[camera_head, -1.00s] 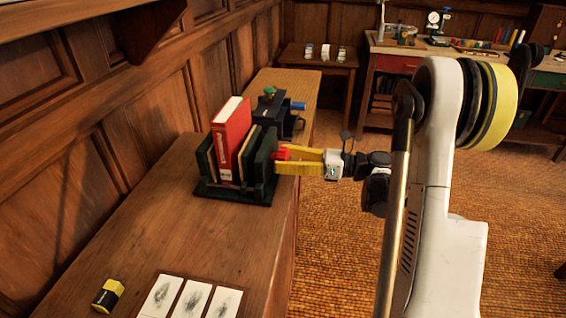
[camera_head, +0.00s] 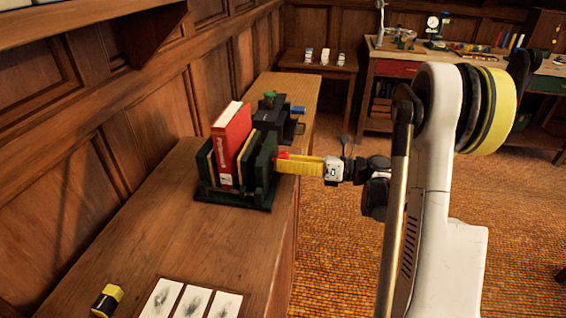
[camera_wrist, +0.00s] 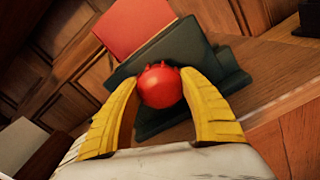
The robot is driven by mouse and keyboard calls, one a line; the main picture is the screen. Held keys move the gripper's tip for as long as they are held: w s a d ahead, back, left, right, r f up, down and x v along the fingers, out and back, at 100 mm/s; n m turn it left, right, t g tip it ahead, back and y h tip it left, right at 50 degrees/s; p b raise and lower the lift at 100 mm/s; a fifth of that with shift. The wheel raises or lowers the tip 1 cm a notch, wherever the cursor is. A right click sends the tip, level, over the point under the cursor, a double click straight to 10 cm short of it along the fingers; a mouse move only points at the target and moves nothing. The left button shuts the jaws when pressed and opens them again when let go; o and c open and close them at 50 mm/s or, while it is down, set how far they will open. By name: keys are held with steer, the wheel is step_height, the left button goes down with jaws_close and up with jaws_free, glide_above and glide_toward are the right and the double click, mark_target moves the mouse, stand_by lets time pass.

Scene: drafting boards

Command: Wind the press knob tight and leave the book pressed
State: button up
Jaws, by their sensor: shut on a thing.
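The dark green book press (camera_head: 240,203) stands on the wooden counter, with the red book (camera_head: 231,143) upright between its plates. The red press knob (camera_wrist: 160,85) faces the wrist camera and sits between the two yellow fingers. My gripper (camera_head: 288,163) reaches in from the right and is shut on the knob. In the head view the fingers cover most of the knob. In the wrist view (camera_wrist: 160,100) a finger lies on each side of it. The press's green plate (camera_wrist: 170,62) shows behind the knob, with the red book (camera_wrist: 130,25) above it.
A black device (camera_head: 280,115) with a blue part stands behind the press. A black-and-yellow block (camera_head: 107,300) and several printed cards (camera_head: 192,302) lie on the counter's near end. The counter between them and the press is clear. A wood-panelled wall runs along the left.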

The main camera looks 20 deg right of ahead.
steer(key=m, duration=0.5)
steer(key=shift+m, duration=0.4)
steer(key=m, duration=1)
steer(key=shift+m, duration=0.4)
steer(key=m, duration=0.6)
steer(key=shift+m, duration=1.1)
